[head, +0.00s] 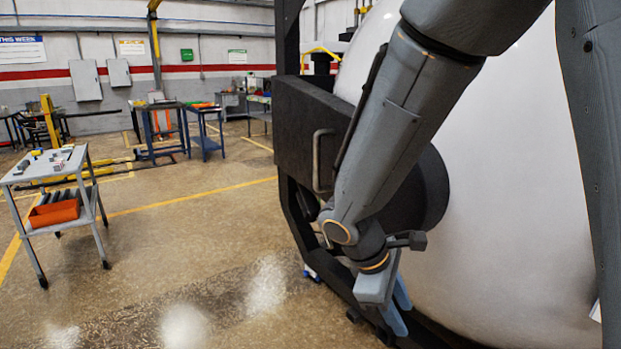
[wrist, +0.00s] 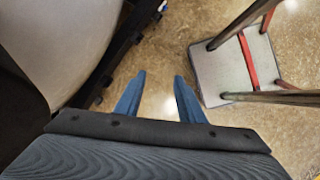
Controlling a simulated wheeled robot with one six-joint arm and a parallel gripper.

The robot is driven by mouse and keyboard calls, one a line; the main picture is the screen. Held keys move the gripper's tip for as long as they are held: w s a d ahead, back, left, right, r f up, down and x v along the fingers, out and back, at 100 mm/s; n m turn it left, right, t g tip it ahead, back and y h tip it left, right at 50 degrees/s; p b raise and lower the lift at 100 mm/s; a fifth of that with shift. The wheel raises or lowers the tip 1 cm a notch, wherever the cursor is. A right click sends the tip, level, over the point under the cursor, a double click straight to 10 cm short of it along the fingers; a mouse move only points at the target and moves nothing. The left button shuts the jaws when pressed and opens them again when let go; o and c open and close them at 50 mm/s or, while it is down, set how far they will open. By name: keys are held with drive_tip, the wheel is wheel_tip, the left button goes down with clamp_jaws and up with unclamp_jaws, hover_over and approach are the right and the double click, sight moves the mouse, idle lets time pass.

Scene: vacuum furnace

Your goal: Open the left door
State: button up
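The furnace's large white domed body (head: 500,170) fills the right of the head view; I take it to include the left door. A black box (head: 290,125) on its left side carries a pale vertical bar handle (head: 319,160). My arm hides part of the box and dome. My gripper (head: 398,306) hangs low in front of the dome, below and to the right of the handle, pointing down. In the wrist view its two blue fingers (wrist: 159,78) are apart with only floor between them. The white dome (wrist: 70,40) shows there at upper left. The handle is not visible there.
A grey cart (head: 60,165) with an orange bin (head: 54,213) stands at the left. Blue-legged tables (head: 165,120) stand farther back. The wrist view shows a grey panel with red bars (wrist: 240,70) at right, close to the fingers in the picture.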

drive_tip(key=s+m+y, duration=0.1)
drive_tip(key=m, duration=0.2)
drive_tip(key=s+d+f+m+y, duration=0.1)
drive_tip(key=s+m+y, duration=0.1)
drive_tip(key=m, duration=0.1)
drive_tip(key=s+f+m+y+b, duration=0.1)
drive_tip(key=m, duration=0.2)
drive_tip(key=shift+s+d+f, duration=0.15)
drive_tip(key=shift+s+d, duration=0.1)
drive_tip(key=m, duration=0.1)
drive_tip(key=m+y, duration=0.1)
drive_tip(key=shift+s+d+m, duration=0.1)
drive_tip(key=shift+d+m, duration=0.1)
drive_tip(key=shift+m, duration=0.2)
drive_tip(key=shift+c, duration=0.2)
drive_tip(key=shift+d+m+t, duration=0.1)
drive_tip(key=shift+m+t, duration=0.2)
drive_tip(key=shift+m, duration=0.1)
drive_tip(key=c, duration=0.4)
clamp_jaws()
drive_tip(key=shift+d, duration=0.15)
